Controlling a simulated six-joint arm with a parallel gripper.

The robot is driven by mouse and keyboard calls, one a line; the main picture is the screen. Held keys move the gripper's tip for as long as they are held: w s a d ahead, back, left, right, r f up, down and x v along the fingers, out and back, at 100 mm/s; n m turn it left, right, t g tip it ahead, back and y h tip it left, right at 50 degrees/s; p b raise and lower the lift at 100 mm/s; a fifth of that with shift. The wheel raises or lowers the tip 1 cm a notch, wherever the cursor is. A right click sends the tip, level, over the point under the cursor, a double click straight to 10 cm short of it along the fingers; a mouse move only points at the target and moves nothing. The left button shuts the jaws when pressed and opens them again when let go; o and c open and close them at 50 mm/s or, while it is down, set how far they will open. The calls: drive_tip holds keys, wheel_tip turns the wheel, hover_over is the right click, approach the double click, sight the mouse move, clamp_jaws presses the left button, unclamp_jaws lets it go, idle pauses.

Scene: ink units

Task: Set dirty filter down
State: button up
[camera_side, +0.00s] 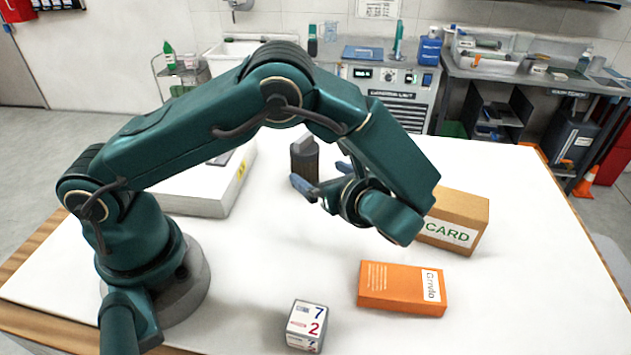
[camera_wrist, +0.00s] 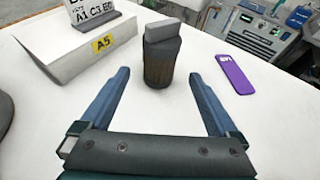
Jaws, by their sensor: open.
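The dirty filter is a dark, grimy cylinder with a grey block-shaped top. It stands upright on the white table in the side view (camera_side: 305,160), and it also shows in the wrist view (camera_wrist: 161,62). My gripper (camera_side: 321,177) is open and low over the table, right by the filter. In the wrist view my gripper (camera_wrist: 160,76) has its two blue fingers spread wide, one to each side of the filter, with a clear gap on both sides. The filter stands at about the fingertips. Neither finger touches it there.
A white unit (camera_wrist: 75,47) labelled A5 lies left of the filter. A purple flat object (camera_wrist: 235,74) lies to the right. A cardboard CARD box (camera_side: 455,218), an orange box (camera_side: 402,288) and a numbered cube (camera_side: 306,326) sit on the white table (camera_side: 540,290). The middle is clear.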

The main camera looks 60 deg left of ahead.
drive_tip(key=shift+s+d+r, duration=0.1)
drive_tip(key=shift+d+r, duration=0.05)
drive_tip(key=shift+d, duration=0.15)
drive_tip(key=shift+s+r, duration=0.15)
drive_tip(key=shift+r, duration=0.1)
drive_tip(key=s+d+r+n+t+h, duration=0.3)
drive_tip(key=s+r+n+h, duration=0.7)
drive_tip(key=n, duration=1)
drive_tip(key=s+h, duration=0.3)
drive_tip(key=shift+s, duration=0.2)
